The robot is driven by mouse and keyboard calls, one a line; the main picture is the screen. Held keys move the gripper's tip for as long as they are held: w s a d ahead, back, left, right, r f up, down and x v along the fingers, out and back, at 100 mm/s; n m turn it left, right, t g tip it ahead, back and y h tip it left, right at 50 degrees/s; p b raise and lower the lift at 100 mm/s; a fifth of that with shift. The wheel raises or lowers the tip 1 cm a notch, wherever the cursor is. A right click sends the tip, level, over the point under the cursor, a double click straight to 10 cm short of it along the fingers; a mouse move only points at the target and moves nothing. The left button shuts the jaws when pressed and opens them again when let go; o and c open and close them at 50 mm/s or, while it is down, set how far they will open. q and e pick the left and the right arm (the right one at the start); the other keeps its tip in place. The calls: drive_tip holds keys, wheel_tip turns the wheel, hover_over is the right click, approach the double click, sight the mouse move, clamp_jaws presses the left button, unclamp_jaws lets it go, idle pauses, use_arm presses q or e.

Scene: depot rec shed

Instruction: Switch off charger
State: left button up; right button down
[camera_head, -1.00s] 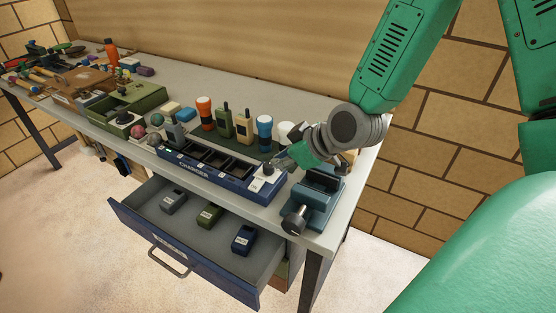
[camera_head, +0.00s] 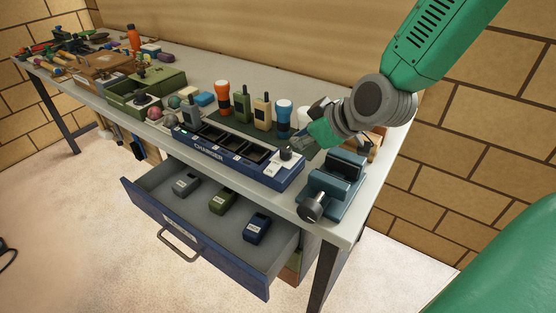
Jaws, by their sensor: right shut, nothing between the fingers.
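The blue charger (camera_head: 234,162), labelled CHARGER, lies along the front of the bench with several dark slots. A small green light shows at its left end. At its right end is a white switch plate (camera_head: 271,170) with a dark knob (camera_head: 286,153). My right gripper (camera_head: 300,146) is shut and empty, just above and beside the knob; whether it touches the knob I cannot tell. My green right arm comes in from the upper right and hides part of the bench behind. My left gripper is not in view.
A blue vise (camera_head: 335,183) stands right of the charger, close to my gripper. An open drawer (camera_head: 190,222) below holds several batteries. Radios (camera_head: 262,112) and flashlights (camera_head: 284,114) stand behind the charger. A green case (camera_head: 146,90) sits farther left.

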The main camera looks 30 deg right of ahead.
hover_over(274, 164)
drive_tip(key=s, duration=0.2)
wheel_tip(274, 164, down, 6)
drive_tip(key=shift+f, duration=0.1)
drive_tip(key=f, duration=0.3)
drive_tip(key=shift+w+d+f, duration=0.15)
drive_tip(key=shift+w, duration=0.2)
drive_tip(key=shift+d+f, duration=0.15)
drive_tip(key=shift+f, duration=0.35)
drive_tip(key=shift+b, duration=0.3)
drive_tip(key=shift+f+y, duration=0.25)
drive_tip(key=shift+y, duration=0.05)
